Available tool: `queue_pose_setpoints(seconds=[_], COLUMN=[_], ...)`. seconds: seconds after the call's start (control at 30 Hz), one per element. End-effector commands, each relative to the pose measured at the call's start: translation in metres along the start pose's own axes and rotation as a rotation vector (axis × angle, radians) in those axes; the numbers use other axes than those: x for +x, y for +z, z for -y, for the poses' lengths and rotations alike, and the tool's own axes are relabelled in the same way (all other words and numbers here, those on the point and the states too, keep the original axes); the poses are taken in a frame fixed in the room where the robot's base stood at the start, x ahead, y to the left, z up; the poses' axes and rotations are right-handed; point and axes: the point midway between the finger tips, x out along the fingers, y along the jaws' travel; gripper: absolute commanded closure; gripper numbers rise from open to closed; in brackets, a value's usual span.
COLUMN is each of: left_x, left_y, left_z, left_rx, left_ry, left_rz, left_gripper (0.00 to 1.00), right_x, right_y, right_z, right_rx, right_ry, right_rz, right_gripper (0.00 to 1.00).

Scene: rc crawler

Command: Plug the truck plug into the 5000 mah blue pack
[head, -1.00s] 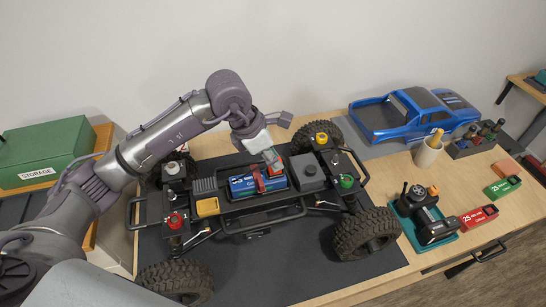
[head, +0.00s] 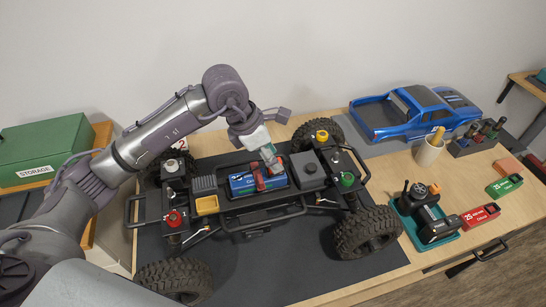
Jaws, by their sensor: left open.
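The blue pack (head: 243,184) lies in the middle of the truck chassis (head: 230,222), with a red strap (head: 259,178) across it. My left gripper (head: 271,157) is open, just above the pack's far right end, pointing down. A small red part shows by its fingertips; I cannot tell whether it is the truck plug. The gripper hides part of the pack's far right end. The truck plug is not clearly made out. My right gripper is not in view.
The chassis has large tyres (head: 365,233) and stands on a dark mat (head: 290,265). A blue truck body (head: 408,115) is at the back right. A teal tray (head: 424,222) and red (head: 480,215) and green packs (head: 504,186) lie to the right. A green storage box (head: 42,150) is at the left.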

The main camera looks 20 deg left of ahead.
Motion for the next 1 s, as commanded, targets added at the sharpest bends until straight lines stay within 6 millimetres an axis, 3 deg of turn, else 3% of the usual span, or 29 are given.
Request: queue_pose_setpoints(seconds=[0.3,0.5,0.7,1.0], left_x=[-0.068,-0.098,-0.108,-0.108], left_y=[0.0,0.0,0.0,0.0], left_z=[-0.002,-0.001,0.0,0.0], left_rx=[0.0,0.0,0.0,0.0], left_ry=[0.007,0.005,0.003,0.002], left_rz=[0.002,0.001,0.0,0.0], left_gripper=[0.53,0.53,0.53,0.53], right_x=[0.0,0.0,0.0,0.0], right_y=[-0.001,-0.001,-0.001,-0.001], right_z=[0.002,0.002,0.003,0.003], right_rx=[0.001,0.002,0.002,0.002], right_ry=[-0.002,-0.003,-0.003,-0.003], right_rz=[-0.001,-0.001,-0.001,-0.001], right_gripper=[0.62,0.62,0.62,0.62])
